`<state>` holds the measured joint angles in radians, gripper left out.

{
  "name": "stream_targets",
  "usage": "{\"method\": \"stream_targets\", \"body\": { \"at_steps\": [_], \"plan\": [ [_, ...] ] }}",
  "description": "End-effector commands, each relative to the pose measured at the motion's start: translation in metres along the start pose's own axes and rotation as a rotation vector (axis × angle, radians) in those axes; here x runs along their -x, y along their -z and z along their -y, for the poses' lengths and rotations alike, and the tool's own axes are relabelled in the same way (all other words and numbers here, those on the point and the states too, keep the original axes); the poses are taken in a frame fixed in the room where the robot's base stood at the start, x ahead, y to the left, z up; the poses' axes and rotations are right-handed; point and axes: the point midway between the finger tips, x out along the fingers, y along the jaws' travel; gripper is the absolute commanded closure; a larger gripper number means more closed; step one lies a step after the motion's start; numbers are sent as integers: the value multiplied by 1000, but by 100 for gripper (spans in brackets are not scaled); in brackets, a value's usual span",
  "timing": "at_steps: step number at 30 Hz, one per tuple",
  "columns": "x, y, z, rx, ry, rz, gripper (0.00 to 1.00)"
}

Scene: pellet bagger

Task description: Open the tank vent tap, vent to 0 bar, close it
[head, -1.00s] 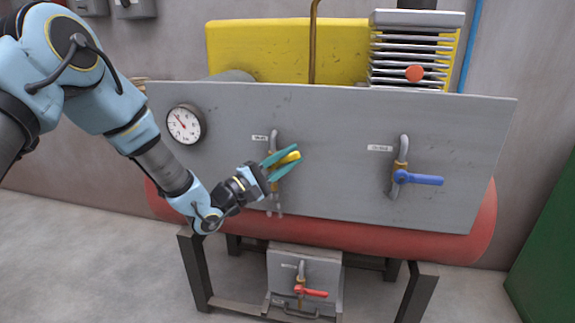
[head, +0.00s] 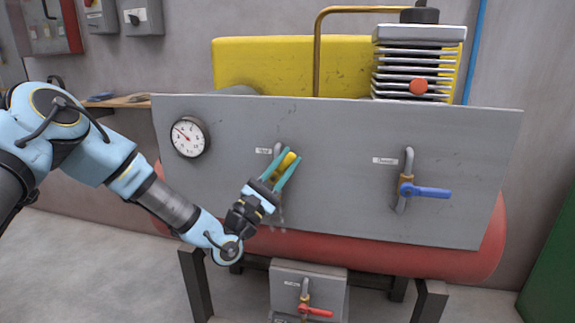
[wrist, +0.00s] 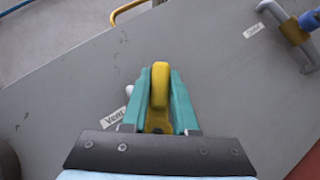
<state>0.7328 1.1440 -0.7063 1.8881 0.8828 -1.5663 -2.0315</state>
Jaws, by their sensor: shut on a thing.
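The vent tap's yellow handle (head: 287,162) is on the grey panel (head: 340,125), left of centre. My gripper (head: 288,158) is shut on this handle, with a teal finger on each side. The handle points up and to the right in the head view. In the wrist view the yellow handle (wrist: 160,85) lies between my fingers, beside the "Vent" label (wrist: 115,117). My gripper and the handle partly hide the tap's pipe. The round pressure gauge (head: 190,137) is at the panel's left; its needle points to the upper left and its figures are too small to read.
A tap with a blue handle (head: 427,191) is on the panel's right. A tap with a red handle (head: 316,311) is low, below the red tank (head: 390,262). The tank's dark legs (head: 193,285) stand below. A brass pipe (head: 317,60) rises behind the panel.

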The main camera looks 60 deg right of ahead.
Motion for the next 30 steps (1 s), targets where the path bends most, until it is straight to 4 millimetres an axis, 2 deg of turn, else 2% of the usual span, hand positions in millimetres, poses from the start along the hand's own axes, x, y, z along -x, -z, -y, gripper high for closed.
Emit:
{"method": "stream_targets", "body": {
  "at_steps": [8,9,17,30],
  "plan": [
    [1,0,0,-1,-1,-1,100],
    [1,0,0,-1,-1,-1,72],
    [0,0,-1,-1,-1,-1,43],
    [-1,0,-3,-8,-1,0,43]
  ]
}}
